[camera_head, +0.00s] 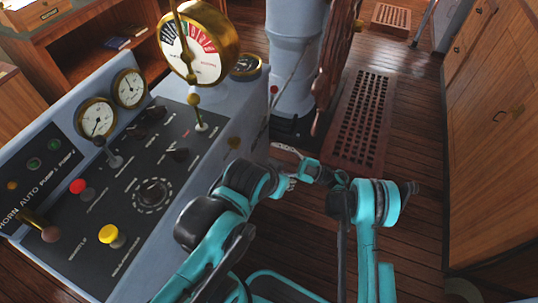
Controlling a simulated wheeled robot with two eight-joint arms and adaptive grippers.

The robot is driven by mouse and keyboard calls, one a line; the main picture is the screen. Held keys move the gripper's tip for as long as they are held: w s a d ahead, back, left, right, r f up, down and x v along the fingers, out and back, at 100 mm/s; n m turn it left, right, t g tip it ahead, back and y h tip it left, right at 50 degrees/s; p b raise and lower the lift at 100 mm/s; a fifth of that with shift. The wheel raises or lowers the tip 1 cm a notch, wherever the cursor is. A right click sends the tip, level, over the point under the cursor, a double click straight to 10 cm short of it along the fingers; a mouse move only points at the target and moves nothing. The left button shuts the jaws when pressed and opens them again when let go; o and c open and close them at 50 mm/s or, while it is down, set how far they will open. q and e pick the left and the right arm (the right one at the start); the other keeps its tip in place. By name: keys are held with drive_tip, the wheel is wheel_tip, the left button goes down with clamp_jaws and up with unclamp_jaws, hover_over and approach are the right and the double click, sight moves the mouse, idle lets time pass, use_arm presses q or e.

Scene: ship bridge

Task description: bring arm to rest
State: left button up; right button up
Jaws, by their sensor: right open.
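My right arm, teal and black, rises at lower centre and bends back to the left. My right gripper (284,164) is small and partly hidden at its end, just right of the console's side. It is open, and I see nothing between its fingers. My left arm comes up from the bottom, close in front of the console, with its black and teal joints at centre. I cannot make out a left gripper.
The grey control console (228,162) carries gauges, levers, a red button (78,186), a yellow button (111,235) and a brass telegraph dial (198,45). A wooden wheel (335,55) stands by a grey pedestal (291,65). Wooden cabinets (490,150) line the right; planked floor (412,130) is clear between.

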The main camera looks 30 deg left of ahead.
idle(0.4)
drive_tip(key=w+d+r+m+t, duration=0.45)
drive_tip(key=w+r+t, duration=0.4)
drive_tip(key=r, duration=0.25)
drive_tip(key=w+d+r+m+t, duration=0.4)
drive_tip(key=w+r+m+t, duration=0.2)
drive_tip(key=w+r+t, duration=0.45)
drive_tip(key=w+d+r+m+t+h, duration=0.1)
drive_tip(key=d+r+m+t+h, duration=0.3)
drive_tip(key=d+r+m+h, duration=0.3)
drive_tip(key=w+d+r+m+t+h, duration=0.25)
drive_tip(key=d+r+m+h, duration=0.25)
drive_tip(key=d, duration=0.5)
drive_tip(key=s+d+f+m+g+h, duration=0.4)
drive_tip(key=s+d+h, duration=0.4)
drive_tip(key=s+d, duration=0.45)
drive_tip(key=s+d+f+m+g, duration=0.1)
drive_tip(key=s+d+f+g, duration=0.2)
drive_tip(key=s+f, duration=0.5)
drive_tip(key=s+d+f+m+g, duration=0.1)
drive_tip(key=s+d+f+g, duration=0.2)
drive_tip(key=s+f, duration=0.5)
drive_tip(key=s+g, duration=0.1)
drive_tip(key=s, duration=0.7)
drive_tip(key=shift+d+f+m+g+h, duration=0.15)
drive_tip(key=shift+d+m+g+h, duration=0.2)
drive_tip(key=shift+h, duration=0.05)
